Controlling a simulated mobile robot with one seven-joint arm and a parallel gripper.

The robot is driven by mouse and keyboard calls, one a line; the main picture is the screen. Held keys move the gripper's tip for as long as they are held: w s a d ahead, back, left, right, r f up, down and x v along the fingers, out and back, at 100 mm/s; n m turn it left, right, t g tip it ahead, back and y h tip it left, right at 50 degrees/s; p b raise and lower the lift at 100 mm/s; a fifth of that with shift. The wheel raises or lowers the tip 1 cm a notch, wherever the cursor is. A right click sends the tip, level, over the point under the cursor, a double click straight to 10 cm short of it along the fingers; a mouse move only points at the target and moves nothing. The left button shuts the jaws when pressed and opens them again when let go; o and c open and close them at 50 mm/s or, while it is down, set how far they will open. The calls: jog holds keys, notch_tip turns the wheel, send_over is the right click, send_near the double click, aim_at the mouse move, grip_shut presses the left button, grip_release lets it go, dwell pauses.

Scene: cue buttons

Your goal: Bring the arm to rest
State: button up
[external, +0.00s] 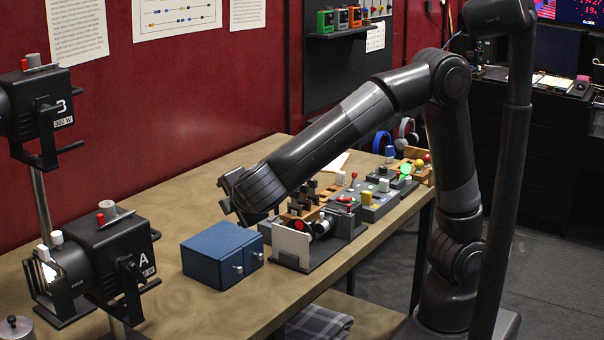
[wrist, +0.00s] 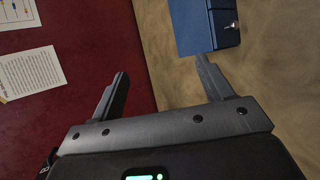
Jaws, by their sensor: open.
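My arm (external: 320,135) reaches from the right over the table, and its wrist end hangs above the area beside the blue box. In the wrist view my gripper (wrist: 160,85) is open, its two fingers wide apart with nothing between them but wall and tabletop. In the external view the gripper's fingers are largely hidden by the wrist. The blue box (external: 215,256) with small knobs stands on the table (external: 175,210) below and left of the wrist. It also shows in the wrist view (wrist: 200,28), beyond the right finger and apart from it as far as I can tell.
Panels with buttons and levers (external: 375,200) stand along the table to the right. A grey stand with a white plate (external: 291,246) is beside the blue box. Two black stage lamps (external: 105,255) fill the left. The red wall (external: 190,100) is behind; bare tabletop lies left.

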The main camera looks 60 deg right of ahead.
jog(key=s+d+m+g+y, duration=0.1)
jog(key=s+d+m+g, duration=0.15)
jog(key=d, duration=0.75)
jog(key=s+d+m+g+y, duration=0.1)
jog(key=s+d+m+g, duration=0.2)
jog(key=d, duration=0.8)
jog(key=s+d+f+m+y, duration=0.2)
jog(key=s+d+m+y, duration=0.2)
jog(key=s+d+m, duration=0.5)
jog(key=shift+s+d+m+t, duration=0.25)
jog(key=shift+m+t, duration=0.1)
jog(key=shift+t, duration=0.1)
jog(key=shift+f, duration=0.1)
jog(key=shift+c, duration=0.2)
